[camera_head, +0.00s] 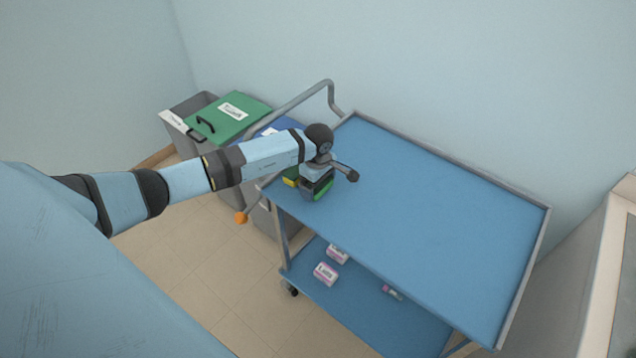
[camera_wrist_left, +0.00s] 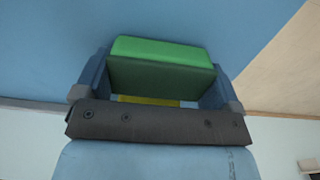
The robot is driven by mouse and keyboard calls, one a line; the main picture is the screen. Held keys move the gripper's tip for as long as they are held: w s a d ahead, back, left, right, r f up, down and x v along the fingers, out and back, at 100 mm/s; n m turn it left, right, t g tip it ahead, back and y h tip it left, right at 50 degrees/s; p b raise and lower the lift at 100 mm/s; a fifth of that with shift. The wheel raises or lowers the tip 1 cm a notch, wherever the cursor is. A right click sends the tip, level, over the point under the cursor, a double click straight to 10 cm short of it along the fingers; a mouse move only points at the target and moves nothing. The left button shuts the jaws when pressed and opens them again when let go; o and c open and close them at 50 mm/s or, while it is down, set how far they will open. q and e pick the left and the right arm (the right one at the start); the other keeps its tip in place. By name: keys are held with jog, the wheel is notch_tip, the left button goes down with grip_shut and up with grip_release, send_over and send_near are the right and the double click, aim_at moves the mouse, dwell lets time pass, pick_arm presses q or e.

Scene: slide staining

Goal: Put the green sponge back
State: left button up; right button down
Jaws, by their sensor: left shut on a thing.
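My left gripper (camera_head: 316,189) is over the near left corner of the blue trolley top (camera_head: 420,195). It is shut on a green sponge (camera_head: 323,188). In the left wrist view the green sponge (camera_wrist_left: 162,58) spans the gap between the two fingers of the left gripper (camera_wrist_left: 157,82). A yellow thing (camera_head: 290,182) with a green part shows just left of the gripper, at the trolley's left edge. A yellow strip (camera_wrist_left: 148,101) also shows behind the sponge in the left wrist view. I cannot tell whether the sponge touches the trolley top. My right gripper is out of view.
The rest of the trolley top is bare, with a grey raised rim (camera_head: 455,157). A handle (camera_head: 290,105) rises at its left end. Bins with a green lid (camera_head: 230,118) and a blue lid (camera_head: 268,131) stand beyond it. Small pink-and-white boxes (camera_head: 326,274) lie on the lower shelf (camera_head: 365,318).

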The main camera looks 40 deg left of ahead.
pick_arm(q)
jog(key=shift+f, duration=0.2)
jog(key=o, duration=0.6)
jog(key=shift+r, duration=0.1)
